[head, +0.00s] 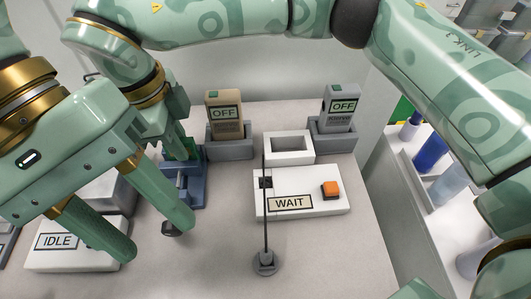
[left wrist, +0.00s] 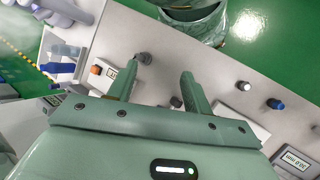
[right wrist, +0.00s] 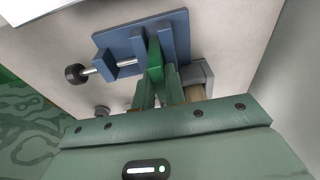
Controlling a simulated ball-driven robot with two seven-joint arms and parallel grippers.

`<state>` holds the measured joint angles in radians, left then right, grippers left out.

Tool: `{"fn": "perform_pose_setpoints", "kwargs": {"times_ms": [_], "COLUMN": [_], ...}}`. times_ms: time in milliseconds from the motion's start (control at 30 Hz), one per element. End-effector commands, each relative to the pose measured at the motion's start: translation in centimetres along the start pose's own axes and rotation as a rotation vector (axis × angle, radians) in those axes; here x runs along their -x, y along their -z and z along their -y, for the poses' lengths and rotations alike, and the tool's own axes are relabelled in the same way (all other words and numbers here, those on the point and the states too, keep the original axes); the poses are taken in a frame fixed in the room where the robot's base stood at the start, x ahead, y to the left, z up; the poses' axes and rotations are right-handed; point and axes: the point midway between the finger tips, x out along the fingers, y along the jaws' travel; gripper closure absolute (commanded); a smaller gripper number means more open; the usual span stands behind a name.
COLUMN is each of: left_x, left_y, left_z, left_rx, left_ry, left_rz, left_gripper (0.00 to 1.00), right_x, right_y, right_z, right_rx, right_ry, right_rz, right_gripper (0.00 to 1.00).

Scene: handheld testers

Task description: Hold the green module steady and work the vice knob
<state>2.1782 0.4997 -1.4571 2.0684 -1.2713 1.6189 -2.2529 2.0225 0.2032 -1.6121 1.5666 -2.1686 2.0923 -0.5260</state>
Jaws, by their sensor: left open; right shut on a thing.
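The green module (head: 184,149) stands in the blue vice (head: 190,190), partly hidden by my right gripper (head: 176,143). In the right wrist view, my right gripper (right wrist: 160,84) is shut on the green module (right wrist: 155,58), which sits upright at the blue vice (right wrist: 178,38). The dark vice knob (right wrist: 75,74) is on a metal screw at the vice's left side there. In the head view the knob (head: 168,229) shows just beside a fingertip of my left gripper (head: 152,236). My left gripper is open and empty; its fingers also show in the left wrist view (left wrist: 160,80).
Two handheld testers reading OFF (head: 224,112) (head: 342,106) stand in grey holders behind. A white open box (head: 287,158) sits between them. A WAIT box (head: 318,204) has an orange button. A thin rod stand (head: 265,262) is in front. An IDLE box (head: 75,258) is at left.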

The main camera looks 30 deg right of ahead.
Motion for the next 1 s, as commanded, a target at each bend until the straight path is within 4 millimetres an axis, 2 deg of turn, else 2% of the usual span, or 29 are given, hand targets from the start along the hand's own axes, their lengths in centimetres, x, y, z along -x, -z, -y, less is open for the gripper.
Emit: {"fn": "perform_pose_setpoints", "kwargs": {"times_ms": [300,500,700,1000], "left_x": [0.6,1.9,3.2,3.7], "left_y": [-5.4,-7.7,-8.6,-8.8], "left_z": [-5.3,-8.9,-11.5,-12.5], "left_rx": [0.377,0.662,0.877,0.967], "left_ry": [-0.130,-0.182,-0.208,-0.215], "left_rz": [0.321,0.523,0.664,0.722], "left_gripper": [0.50,0.50,0.50,0.50], "right_x": [0.0,0.0,0.0,0.0], "right_y": [0.0,0.0,0.0,0.0], "right_z": [0.0,0.0,0.0,0.0], "right_rx": [0.000,0.000,0.000,0.000], "right_ry": [0.000,0.000,0.000,0.000], "right_rz": [0.000,0.000,0.000,0.000], "right_gripper": [1.00,1.00,1.00,1.00]}}
